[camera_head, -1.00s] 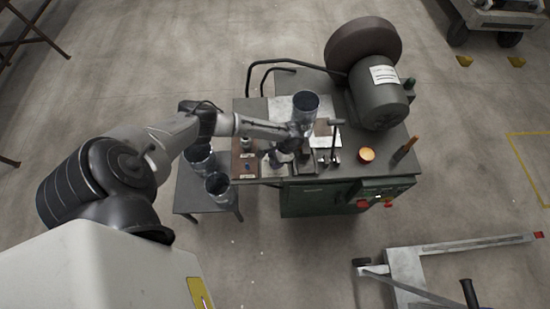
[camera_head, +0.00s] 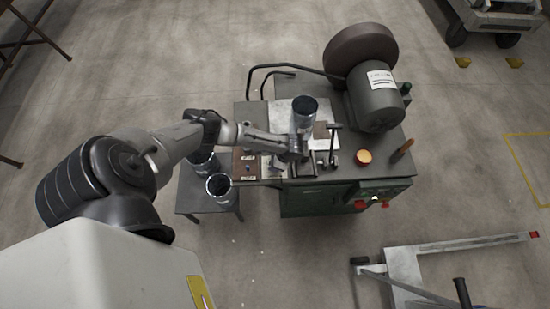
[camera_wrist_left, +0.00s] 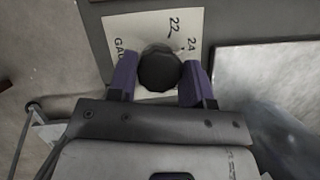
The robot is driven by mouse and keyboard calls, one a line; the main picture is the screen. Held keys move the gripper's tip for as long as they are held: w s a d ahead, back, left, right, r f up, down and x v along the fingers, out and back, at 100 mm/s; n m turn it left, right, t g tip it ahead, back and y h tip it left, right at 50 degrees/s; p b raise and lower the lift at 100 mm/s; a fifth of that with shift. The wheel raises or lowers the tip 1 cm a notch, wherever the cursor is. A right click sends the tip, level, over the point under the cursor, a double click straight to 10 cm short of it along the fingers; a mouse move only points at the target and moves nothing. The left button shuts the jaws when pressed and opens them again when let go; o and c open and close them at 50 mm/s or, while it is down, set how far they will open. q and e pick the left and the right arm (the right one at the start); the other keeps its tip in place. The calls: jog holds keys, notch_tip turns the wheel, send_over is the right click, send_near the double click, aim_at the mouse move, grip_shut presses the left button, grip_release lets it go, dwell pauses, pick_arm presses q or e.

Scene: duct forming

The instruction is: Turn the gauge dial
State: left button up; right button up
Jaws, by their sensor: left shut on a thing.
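The gauge dial (camera_wrist_left: 159,71) is a dark round knob on a cream label plate (camera_wrist_left: 180,22) marked with "22", "24" and part of a word beginning "GA". My left gripper (camera_wrist_left: 160,78) has one purple-grey finger on each side of the dial and is shut on it. In the head view my left gripper (camera_head: 298,156) is over the front part of the machine table, and the dial cannot be made out there. My right gripper is not in view.
A metal duct tube (camera_head: 304,112) stands just behind my gripper. Two more tubes (camera_head: 220,187) stand on the low side table at the left. A large motor (camera_head: 376,95), an orange round piece (camera_head: 363,157) and an upright handle (camera_head: 403,149) are to the right.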

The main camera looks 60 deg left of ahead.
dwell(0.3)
pick_arm(q)
jog(key=o, duration=0.9)
jog(key=p+v, duration=0.1)
jog(key=v, duration=1.2)
jog(key=shift+r, duration=0.4)
jog(key=shift+d, duration=0.1)
